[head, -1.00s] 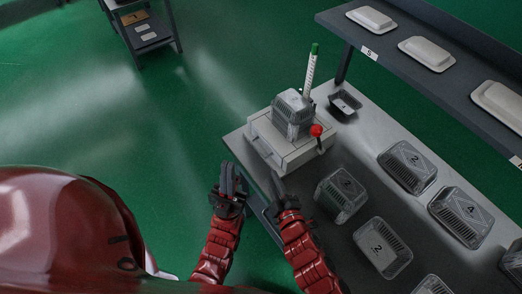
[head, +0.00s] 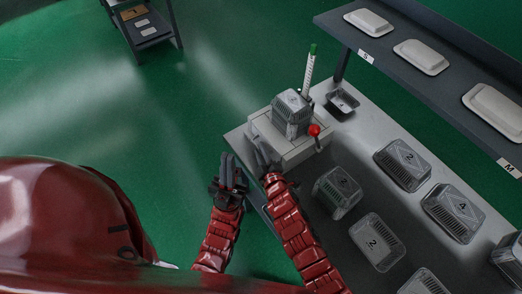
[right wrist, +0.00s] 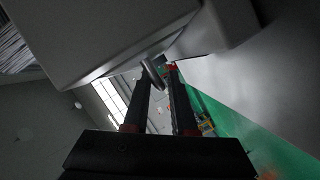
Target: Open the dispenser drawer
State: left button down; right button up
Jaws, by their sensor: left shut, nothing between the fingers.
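The white dispenser box (head: 308,147) stands on the near-left end of the grey table, with a stack of foil trays (head: 291,112) on it. A red-knobbed lever (head: 314,130) is on its right side. My right gripper (head: 262,148) is at the dispenser's near face. In the right wrist view a small metal handle (right wrist: 154,74) sticks out under the pale box (right wrist: 105,35), between the tips of my right gripper (right wrist: 158,78). Its fingers are apart, and a firm hold does not show. My left gripper (head: 232,168) is shut and empty, left of the table edge.
Several foil trays with numbered lids (head: 402,165) stand on the table to the right. A small dark tray (head: 343,101) lies behind the dispenser. A shelf (head: 400,85) with white lids overhangs the far side.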

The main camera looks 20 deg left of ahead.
grip_shut()
jog(key=shift+f, duration=0.1)
dwell(1.3)
